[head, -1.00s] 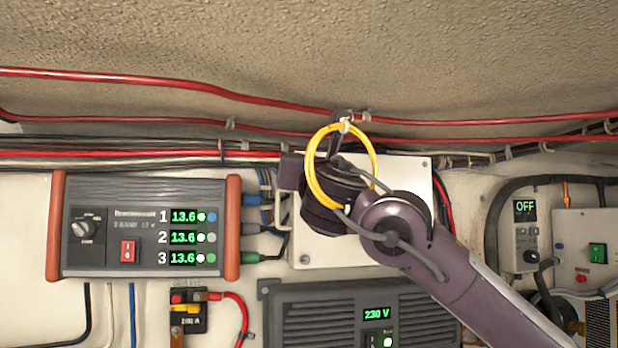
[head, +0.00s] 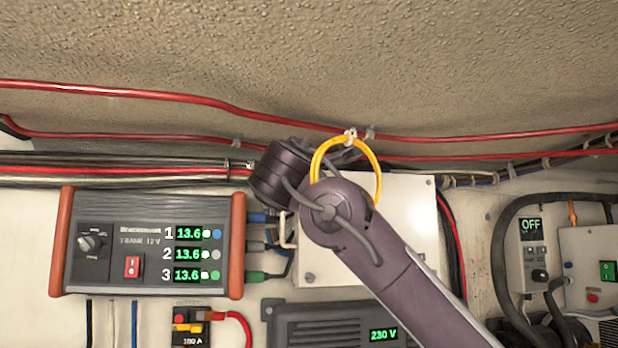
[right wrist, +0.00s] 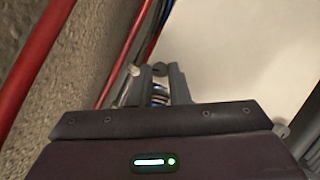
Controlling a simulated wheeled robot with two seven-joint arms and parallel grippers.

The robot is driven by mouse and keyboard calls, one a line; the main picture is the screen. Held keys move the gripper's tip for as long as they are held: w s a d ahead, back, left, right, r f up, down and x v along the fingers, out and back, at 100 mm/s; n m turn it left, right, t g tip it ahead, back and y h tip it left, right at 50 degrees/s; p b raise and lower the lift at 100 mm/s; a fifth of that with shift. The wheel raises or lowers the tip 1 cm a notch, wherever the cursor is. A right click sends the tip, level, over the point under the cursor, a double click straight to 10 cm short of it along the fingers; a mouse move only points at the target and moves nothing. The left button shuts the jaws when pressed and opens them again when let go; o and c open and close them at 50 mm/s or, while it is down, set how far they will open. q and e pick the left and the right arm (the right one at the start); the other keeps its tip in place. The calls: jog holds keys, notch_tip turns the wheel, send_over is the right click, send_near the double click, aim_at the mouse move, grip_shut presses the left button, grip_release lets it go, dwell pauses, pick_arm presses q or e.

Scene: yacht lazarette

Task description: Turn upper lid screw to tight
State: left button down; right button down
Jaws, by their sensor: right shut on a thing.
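The white lid panel (head: 405,230) is on the wall behind my right arm; it also shows in the right wrist view (right wrist: 235,50). The upper lid screw (right wrist: 160,69) shows as a small grey round head at the lid's edge, between the fingertips of my right gripper (right wrist: 153,72). The fingers are shut on it; its slot and angle are too small to read. In the head view my right wrist hides this gripper and the screw. A lower lid screw (head: 310,278) is in the lid's lower left corner. My left gripper is not in view.
A yellow cable loop (head: 376,170) hangs by the red cables (head: 470,138), close to my right forearm, which covers its lower part. A battery charger (head: 150,245) is left of the lid, a vented unit (head: 330,325) below. The textured ceiling (head: 300,60) is close above.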

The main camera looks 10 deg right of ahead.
jog(key=shift+r+m+g+p, duration=0.15)
jog(key=shift+m+g, duration=0.15)
jog(key=shift+m, duration=0.55)
jog(key=shift+m+g+p, duration=0.15)
jog(key=shift+m+g, duration=0.15)
jog(key=shift+m, duration=0.55)
jog(key=c, duration=1.4)
grip_release()
jog(key=shift+o, duration=0.2)
jog(key=b+v, duration=0.4)
jog(key=v, duration=0.3)
jog(key=shift+s+a, duration=0.25)
jog(key=shift+s, duration=0.1)
